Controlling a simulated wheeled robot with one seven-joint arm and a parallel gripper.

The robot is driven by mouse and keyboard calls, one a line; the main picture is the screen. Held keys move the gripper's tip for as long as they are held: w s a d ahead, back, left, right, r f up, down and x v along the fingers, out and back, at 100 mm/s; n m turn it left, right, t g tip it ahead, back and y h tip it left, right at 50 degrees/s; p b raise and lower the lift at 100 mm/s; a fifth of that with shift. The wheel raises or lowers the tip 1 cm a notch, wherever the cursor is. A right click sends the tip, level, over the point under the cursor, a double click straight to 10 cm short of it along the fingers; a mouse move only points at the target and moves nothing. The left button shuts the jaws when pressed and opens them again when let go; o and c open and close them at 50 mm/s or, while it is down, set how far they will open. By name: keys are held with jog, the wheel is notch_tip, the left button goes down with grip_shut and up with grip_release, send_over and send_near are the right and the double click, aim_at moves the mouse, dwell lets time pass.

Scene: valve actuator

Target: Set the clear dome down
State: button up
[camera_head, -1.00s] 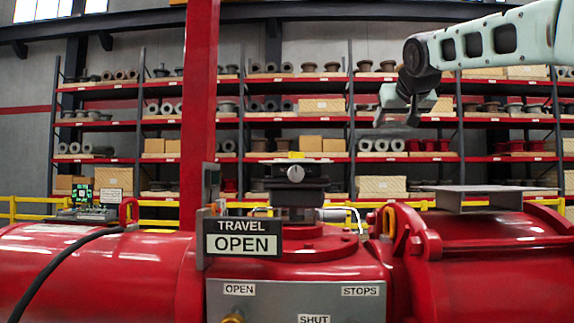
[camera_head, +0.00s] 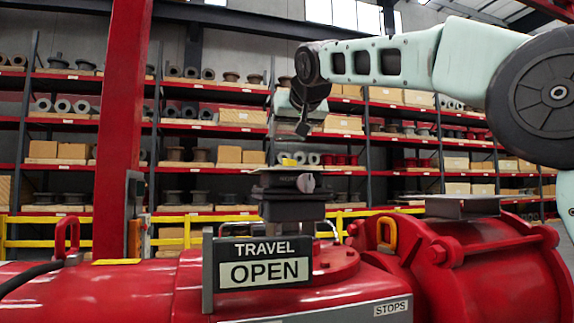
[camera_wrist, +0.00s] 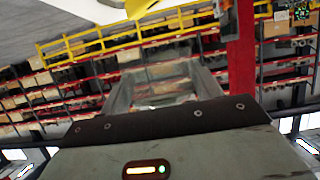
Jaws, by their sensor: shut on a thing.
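My gripper (camera_head: 303,118) is high above the red valve body, over the black actuator head (camera_head: 292,193), and apart from it. In the wrist view my gripper (camera_wrist: 163,92) is shut on a see-through thing, which I take to be the clear dome (camera_wrist: 165,88). Its outline is faint against the shelves, and its lower edge is hard to make out in the head view. The actuator head has a yellow mark (camera_head: 289,162) on top and a grey knob on its front. A grey flat-topped stand (camera_head: 462,207) sits on the red pipe at right.
A "TRAVEL OPEN" sign (camera_head: 262,263) stands in front of the actuator. A red post (camera_head: 122,130) rises to its left. The stand's top looks bare. Shelves are far behind.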

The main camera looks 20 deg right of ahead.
jog(key=shift+f, duration=3.25)
jog(key=shift+f, duration=0.1)
jog(key=shift+f+b, duration=0.15)
jog(key=shift+b, duration=0.15)
jog(key=o, duration=1.1)
jog(key=shift+c, duration=0.2)
jog(key=shift+r+p, duration=0.4)
jog(key=b+v, duration=0.4)
jog(key=v, duration=0.8)
jog(key=shift+f, duration=0.15)
